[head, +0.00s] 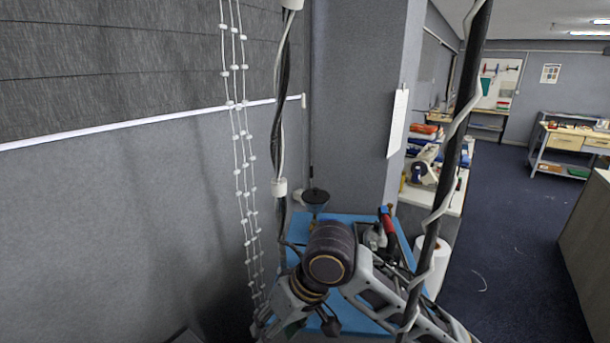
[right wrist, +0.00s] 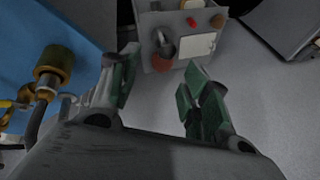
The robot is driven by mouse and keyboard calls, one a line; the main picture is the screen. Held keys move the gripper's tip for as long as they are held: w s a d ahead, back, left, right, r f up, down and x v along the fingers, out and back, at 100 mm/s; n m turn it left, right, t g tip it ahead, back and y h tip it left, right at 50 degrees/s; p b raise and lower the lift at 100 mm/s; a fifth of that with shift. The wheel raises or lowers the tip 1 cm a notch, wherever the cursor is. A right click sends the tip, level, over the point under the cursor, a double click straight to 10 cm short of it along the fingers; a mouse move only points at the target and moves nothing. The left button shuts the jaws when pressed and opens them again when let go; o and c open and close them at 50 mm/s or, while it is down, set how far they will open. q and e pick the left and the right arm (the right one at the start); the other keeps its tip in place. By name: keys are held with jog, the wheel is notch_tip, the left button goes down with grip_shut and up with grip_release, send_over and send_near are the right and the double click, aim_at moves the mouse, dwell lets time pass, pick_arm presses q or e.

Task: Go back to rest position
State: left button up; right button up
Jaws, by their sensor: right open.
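My right gripper (right wrist: 162,72) shows in the right wrist view, its two green-padded fingers spread apart with nothing between them. Beyond the fingertips is a grey box (right wrist: 205,44) with red buttons, apart from the fingers as far as I can tell. In the head view, my right arm comes in from the lower right and bends over a blue surface, its lower end near the bottom edge. My left arm and left gripper do not show in either view.
A blue-topped surface (head: 349,219) with tools stands below, by a grey wall (head: 130,220). White beaded cords (head: 240,150) hang on the left. A workbench (head: 446,192) and open dark floor (head: 500,260) lie to the right. A brass fitting (right wrist: 53,65) shows at left in the wrist view.

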jog(key=d+f+m+t, duration=0.4)
jog(key=d+f, duration=1)
jog(key=s+d+f+m+g+h, duration=0.1)
jog(key=s+d+f+h, duration=0.1)
jog(key=s+d+f, duration=0.35)
jog(key=s+d+f+h, duration=0.3)
jog(key=d, duration=0.5)
notch_tip(320, 180, down, 35)
jog(key=s+g+b, duration=0.1)
jog(key=s+b, duration=0.1)
jog(key=s+d+f, duration=0.2)
jog(key=s+f, duration=0.8)
jog(key=s, duration=0.1)
jog(key=s+d+f+g+b, duration=0.1)
jog(key=s+d+f, duration=0.1)
jog(key=s+f, duration=0.9)
jog(key=shift+s+d+g, duration=0.2)
jog(key=shift+s+g, duration=0.05)
jog(key=shift+g, duration=0.05)
